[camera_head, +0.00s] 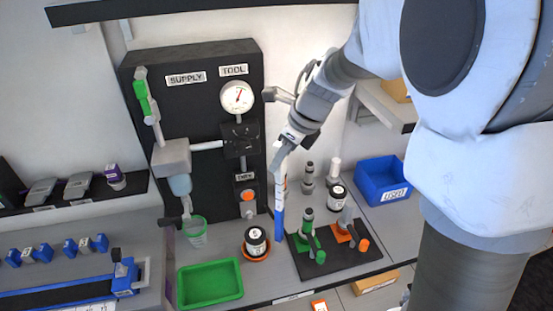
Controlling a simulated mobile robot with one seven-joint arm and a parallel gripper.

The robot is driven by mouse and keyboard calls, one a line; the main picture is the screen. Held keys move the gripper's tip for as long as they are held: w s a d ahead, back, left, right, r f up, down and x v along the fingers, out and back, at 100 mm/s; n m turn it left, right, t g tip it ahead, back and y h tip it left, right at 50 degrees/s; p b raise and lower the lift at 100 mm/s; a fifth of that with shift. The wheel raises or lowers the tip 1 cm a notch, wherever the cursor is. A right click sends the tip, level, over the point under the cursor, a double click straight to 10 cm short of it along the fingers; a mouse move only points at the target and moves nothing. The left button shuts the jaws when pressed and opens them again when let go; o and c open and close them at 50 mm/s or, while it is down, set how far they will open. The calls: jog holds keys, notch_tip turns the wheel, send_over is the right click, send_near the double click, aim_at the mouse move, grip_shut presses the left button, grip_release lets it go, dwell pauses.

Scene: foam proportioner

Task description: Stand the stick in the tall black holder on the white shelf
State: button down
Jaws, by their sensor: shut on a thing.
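The stick (279,222) hangs upright below my gripper (285,144). Its lower part is blue and its upper part is white with small orange marks. My gripper is shut on the stick's upper end, pointing down in the middle of the view. The stick's lower tip is in front of the bench, between a white-lidded black jar and a black mat; I cannot tell whether it touches anything. A pale shelf (377,103) shows at the right, partly hidden by my arm. I cannot make out a tall black holder on it.
A black board (185,105) with a gauge and pipes stands behind the bench. A green tray (209,284), the jar (255,241) and the black mat (335,262) with green and orange fittings are close by. A blue bin (381,181) sits at the right.

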aim_at(280, 173)
jog(key=shift+f, duration=2.2)
jog(key=shift+f, duration=0.15)
jog(key=c, duration=0.6)
grip_release()
